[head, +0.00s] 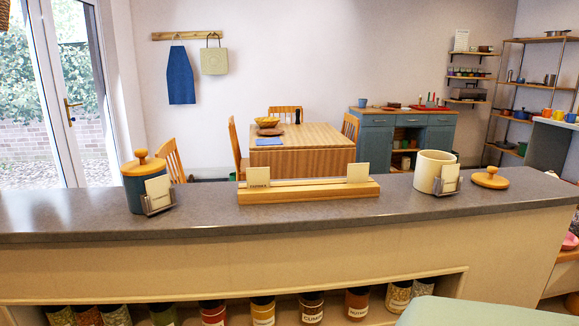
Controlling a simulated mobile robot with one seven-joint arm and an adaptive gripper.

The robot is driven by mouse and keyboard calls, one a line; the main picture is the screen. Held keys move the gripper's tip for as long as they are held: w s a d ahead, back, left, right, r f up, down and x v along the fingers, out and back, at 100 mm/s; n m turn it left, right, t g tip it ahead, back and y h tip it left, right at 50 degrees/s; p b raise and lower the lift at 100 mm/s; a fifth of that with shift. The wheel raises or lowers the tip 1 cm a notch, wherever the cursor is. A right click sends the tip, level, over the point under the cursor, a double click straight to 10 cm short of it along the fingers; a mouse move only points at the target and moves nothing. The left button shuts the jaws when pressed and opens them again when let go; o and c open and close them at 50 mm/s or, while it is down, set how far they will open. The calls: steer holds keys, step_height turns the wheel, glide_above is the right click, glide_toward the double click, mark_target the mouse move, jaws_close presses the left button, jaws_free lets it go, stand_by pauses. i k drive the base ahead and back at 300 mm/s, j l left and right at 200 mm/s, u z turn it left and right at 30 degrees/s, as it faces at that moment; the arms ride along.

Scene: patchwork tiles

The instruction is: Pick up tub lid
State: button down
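A round wooden lid with a knob (490,181) lies flat on the grey counter at the right, apart from the tubs. To its left stands a cream tub (427,174) with its top open and a card holder in front of it. At the left end of the counter a dark blue tub (133,192) stands upright with a similar wooden lid (143,167) on it. A card holder (158,194) partly hides this tub. My gripper is not in view.
A long wooden block with cards (300,193) sits mid-counter (215,218). Several labelled jars (312,308) stand on the shelf below. The counter is clear between these things and right of the loose lid. A wooden table (300,157) is behind.

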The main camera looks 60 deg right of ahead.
mark_target(491, 180)
steer(key=z, duration=2.35)
